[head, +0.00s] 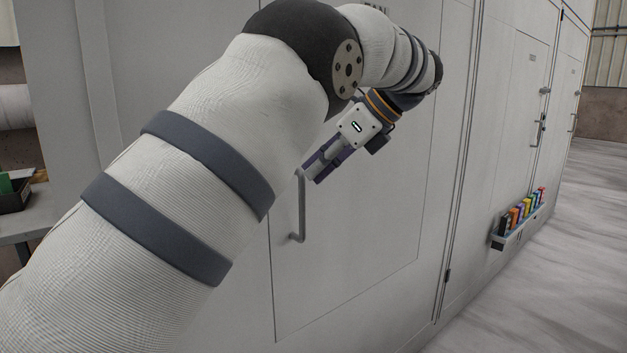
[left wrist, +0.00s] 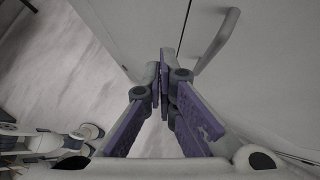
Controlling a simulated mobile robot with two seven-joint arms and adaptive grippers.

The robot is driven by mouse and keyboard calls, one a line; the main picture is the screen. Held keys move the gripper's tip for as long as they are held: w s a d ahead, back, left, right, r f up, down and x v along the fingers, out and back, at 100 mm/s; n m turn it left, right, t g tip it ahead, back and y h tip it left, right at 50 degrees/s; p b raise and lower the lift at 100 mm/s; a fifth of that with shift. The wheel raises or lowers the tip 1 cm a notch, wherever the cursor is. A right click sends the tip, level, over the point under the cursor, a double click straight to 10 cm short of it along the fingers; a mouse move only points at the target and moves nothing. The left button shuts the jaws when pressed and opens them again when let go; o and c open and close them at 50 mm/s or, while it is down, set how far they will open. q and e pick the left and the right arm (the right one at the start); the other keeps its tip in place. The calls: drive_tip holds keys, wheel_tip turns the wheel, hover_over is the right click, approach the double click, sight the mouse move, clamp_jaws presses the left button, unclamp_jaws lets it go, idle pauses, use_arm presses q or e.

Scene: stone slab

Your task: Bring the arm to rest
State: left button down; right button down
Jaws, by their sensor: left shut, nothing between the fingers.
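My left arm reaches in from the left of the head view and bends in front of a pale cabinet wall. My left gripper (head: 308,176) is at its end, beside the top of a grey door handle (head: 300,215). In the left wrist view the purple-padded fingers of the gripper (left wrist: 165,60) are together with nothing between them. The handle (left wrist: 217,42) shows there to the right of the fingertips, apart from them. The cabinet door (head: 360,260) looks closed. My right gripper is in neither view.
A small rack (head: 518,225) with several coloured items is fixed low on the wall at the right. More door handles (head: 541,130) are further along. Open floor (head: 560,290) lies at the right. A dark tray (head: 15,195) stands on a table at the left edge.

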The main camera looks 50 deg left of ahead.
use_arm(q)
drive_tip(key=w+d+f+t+h, duration=0.1)
drive_tip(key=d+f, duration=0.1)
drive_tip(key=f, duration=0.7)
drive_tip(key=w+d+f+h, duration=0.1)
drive_tip(key=f, duration=0.8)
drive_tip(key=s+d+f+n+h, duration=0.1)
drive_tip(key=s+d+f, duration=0.2)
drive_tip(key=f, duration=0.4)
drive_tip(key=s+d+f+h, duration=0.1)
drive_tip(key=s+d+f, duration=0.15)
drive_tip(key=f, duration=0.45)
drive_tip(key=s+d+f+n+h, duration=0.1)
drive_tip(key=s+d+f, duration=0.15)
drive_tip(key=f, duration=0.55)
drive_tip(key=s+d+f+n+h, duration=0.1)
drive_tip(key=s+d+f+n, duration=0.2)
drive_tip(key=s, duration=0.4)
drive_tip(key=s+d+f+n+h, duration=0.1)
drive_tip(key=s+d+f+h, duration=0.15)
drive_tip(key=s+f, duration=0.4)
drive_tip(key=s+d+n, duration=0.2)
drive_tip(key=s+n, duration=0.2)
drive_tip(key=s, duration=0.5)
drive_tip(key=s+d+r+n, duration=0.1)
drive_tip(key=s+d+n, duration=0.1)
drive_tip(key=s, duration=0.7)
drive_tip(key=shift+d+r+n, duration=0.15)
drive_tip(key=shift+d+n, duration=0.05)
drive_tip(key=shift+n, duration=0.7)
